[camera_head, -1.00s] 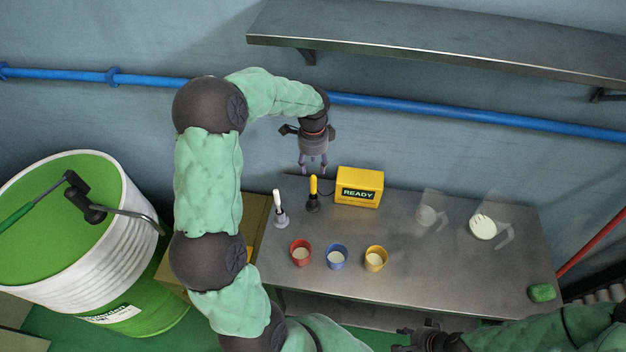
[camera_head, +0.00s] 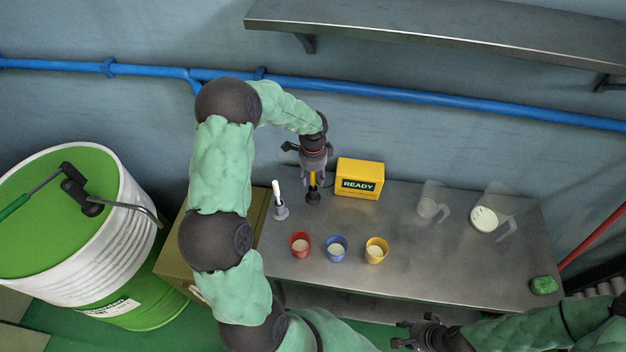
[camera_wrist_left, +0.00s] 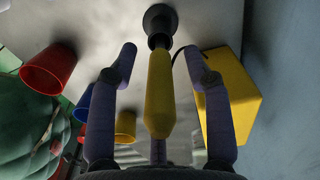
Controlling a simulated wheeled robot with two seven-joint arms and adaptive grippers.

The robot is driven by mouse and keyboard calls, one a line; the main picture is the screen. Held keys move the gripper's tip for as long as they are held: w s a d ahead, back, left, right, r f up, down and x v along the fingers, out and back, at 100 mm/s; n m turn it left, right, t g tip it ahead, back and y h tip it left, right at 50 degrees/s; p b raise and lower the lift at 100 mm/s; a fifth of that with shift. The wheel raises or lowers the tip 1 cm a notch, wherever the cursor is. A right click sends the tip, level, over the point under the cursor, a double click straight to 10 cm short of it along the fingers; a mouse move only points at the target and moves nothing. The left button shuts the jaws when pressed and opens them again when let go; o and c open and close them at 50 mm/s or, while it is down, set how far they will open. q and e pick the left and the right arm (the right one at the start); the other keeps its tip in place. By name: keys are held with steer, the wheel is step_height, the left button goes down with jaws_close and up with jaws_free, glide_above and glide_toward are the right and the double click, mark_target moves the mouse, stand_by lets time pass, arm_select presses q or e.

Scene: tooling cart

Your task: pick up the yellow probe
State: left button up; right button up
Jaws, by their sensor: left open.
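The yellow probe (camera_head: 313,181) stands upright in a dark holder (camera_head: 313,197) on the metal table, left of the yellow READY box (camera_head: 360,179). My left gripper (camera_head: 313,178) is over the probe from above, its fingers on either side of the handle. In the left wrist view the yellow probe (camera_wrist_left: 159,90) lies between the open fingers of my left gripper (camera_wrist_left: 158,65), with gaps on both sides. The dark holder (camera_wrist_left: 159,22) shows beyond the fingertips. My right gripper (camera_head: 412,335) is at the bottom edge, away from the probe; its jaws are too small to judge.
A white probe (camera_head: 278,197) stands in a holder just left. Red (camera_head: 300,245), blue (camera_head: 336,249) and yellow (camera_head: 376,250) cups stand in front. A shelf (camera_head: 450,42) juts from the wall above.

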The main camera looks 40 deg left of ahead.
arm_select(q)
jaws_close()
